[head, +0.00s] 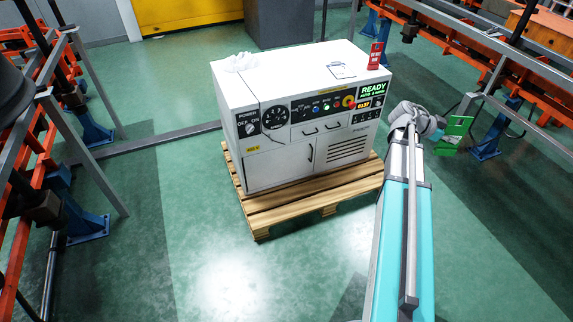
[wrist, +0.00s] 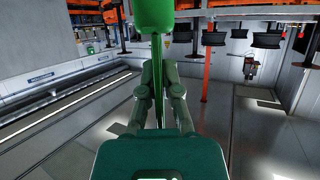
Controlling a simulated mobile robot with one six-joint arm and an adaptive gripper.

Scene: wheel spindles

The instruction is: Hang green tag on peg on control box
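The green tag (head: 455,131) is to the right of the white control box (head: 272,90) in the head view. My gripper (head: 439,128) is shut on the tag and holds it in the air, apart from the box. In the wrist view the tag (wrist: 156,14) rises from between my two fingers (wrist: 158,70), partly edge-on. The control box stands on a wooden pallet, its panel of dials, buttons and lit displays facing the camera. A red tag (head: 376,55) stands upright at its top right edge. I cannot make out a peg on the box.
The wooden pallet (head: 262,218) sticks out in front of the box. A white cloth or gloves (head: 241,62) and a paper (head: 342,70) lie on its top. Orange and grey racks flank both sides.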

